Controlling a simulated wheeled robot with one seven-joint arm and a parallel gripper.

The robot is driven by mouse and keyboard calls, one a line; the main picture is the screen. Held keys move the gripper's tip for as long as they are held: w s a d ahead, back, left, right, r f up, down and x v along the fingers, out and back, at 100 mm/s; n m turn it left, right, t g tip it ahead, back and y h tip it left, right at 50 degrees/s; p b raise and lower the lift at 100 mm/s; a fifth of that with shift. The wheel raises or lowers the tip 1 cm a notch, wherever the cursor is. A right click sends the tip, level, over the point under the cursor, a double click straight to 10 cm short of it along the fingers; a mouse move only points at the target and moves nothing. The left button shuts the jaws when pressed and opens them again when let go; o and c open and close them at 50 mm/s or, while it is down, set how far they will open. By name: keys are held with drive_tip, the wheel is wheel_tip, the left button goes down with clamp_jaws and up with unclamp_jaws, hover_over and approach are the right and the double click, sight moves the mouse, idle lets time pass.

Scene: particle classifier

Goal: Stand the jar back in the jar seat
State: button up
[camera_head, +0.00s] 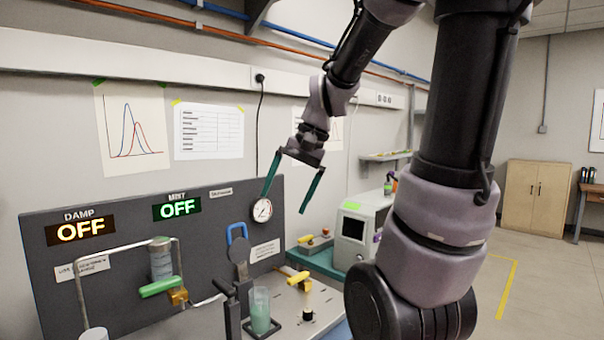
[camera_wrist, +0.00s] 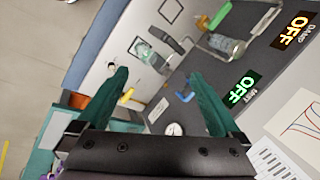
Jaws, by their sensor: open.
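A clear glass jar (camera_head: 260,308) with pale green contents stands upright on the bench, low in the head view. A dark square frame (camera_head: 277,330) lies around its base; I cannot tell whether this is the jar seat. In the wrist view the jar (camera_wrist: 146,52) shows beyond my fingers, by a dark square outline. My gripper (camera_head: 284,204) is open and empty, high above the bench in front of the panel. In the wrist view its green fingers (camera_wrist: 158,75) are spread wide with nothing between them.
A dark panel (camera_head: 110,235) with DAMP and MIST displays, both OFF, stands behind the bench. A glass cylinder (camera_head: 161,262) with a green handle (camera_head: 160,287) is left of the jar. A blue-handled lever (camera_head: 238,236), a gauge (camera_head: 262,210) and a yellow handle (camera_head: 298,278) are close by. A second square outline (camera_wrist: 171,10) looks empty.

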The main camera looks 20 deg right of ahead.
drive_tip(key=s+r+n+t+h, duration=0.1)
drive_tip(key=s+r+n+t, duration=0.1)
drive_tip(key=s+r+t, duration=0.2)
drive_tip(key=s+r, duration=0.1)
drive_tip(key=s, duration=0.2)
drive_tip(key=shift+s+d+r+h, duration=0.2)
drive_tip(key=shift+r+h, duration=0.05)
drive_tip(key=shift+h, duration=0.15)
idle(0.7)
